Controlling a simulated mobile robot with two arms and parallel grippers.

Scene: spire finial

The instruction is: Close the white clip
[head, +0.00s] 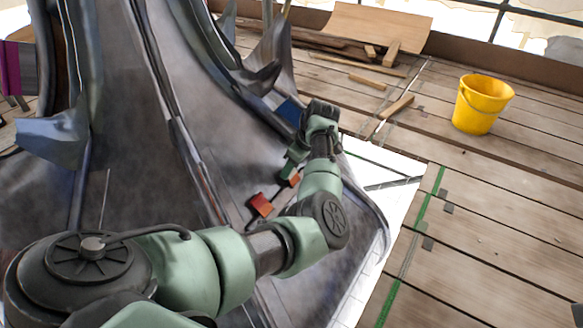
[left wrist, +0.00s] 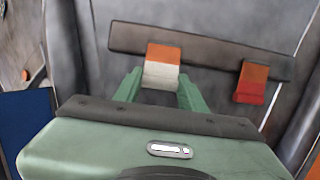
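The white clip (left wrist: 160,76), a pale block with an orange upper part, sits on a dark bar (left wrist: 210,48) in the left wrist view. My left gripper (left wrist: 160,82) has its two green fingers on either side of this clip. The fingers are apart, but I cannot tell whether they press on it. In the head view, my left gripper (head: 291,171) reaches down to a small orange piece (head: 294,180) on the dark metal surface, partly hidden by the gripper. My right gripper is not in view.
A second, red-orange clip (left wrist: 251,83) sits to the right on the same bar; it also shows in the head view (head: 260,204). Large curved metal sheets (head: 130,190) rise at the left. A yellow bucket (head: 482,104) stands on the plank floor (head: 500,200), which is mostly clear.

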